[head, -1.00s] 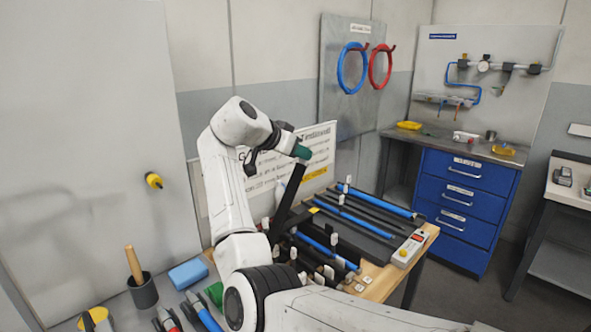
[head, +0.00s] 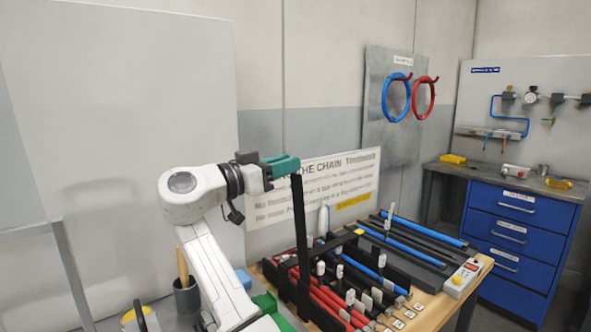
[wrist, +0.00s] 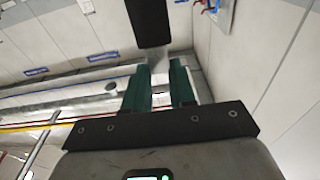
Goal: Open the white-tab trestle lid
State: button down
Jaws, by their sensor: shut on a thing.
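The trestle lid (head: 301,240) is a long black bar. It stands almost upright at the left part of the trestle on the wooden bench, well off the red tubes (head: 330,300). My gripper (head: 292,164), with green fingers, is shut at the lid's top end. In the wrist view the gripper (wrist: 158,78) has its two green fingers on either side of a pale grey piece, just below the dark bar of the lid (wrist: 149,22). That piece may be the white tab; the fingers hide most of it.
Blue and black tubes (head: 420,238) lie in the rack to the right. Several white tabs stand along the trestle. A control box (head: 464,277) with a yellow button sits at the bench's right edge. A sign board (head: 325,185) stands behind. The air above the bench is clear.

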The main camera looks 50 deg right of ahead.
jog(key=shift+a+f, duration=0.1)
jog(key=shift+a, duration=0.15)
jog(key=c, duration=0.9)
grip_release()
jog(key=b+v, duration=0.1)
jog(key=v, duration=0.9)
jog(key=shift+w+a+f+b, duration=0.1)
jog(key=shift+w+a+b, duration=0.1)
jog(key=shift+a+b, duration=0.1)
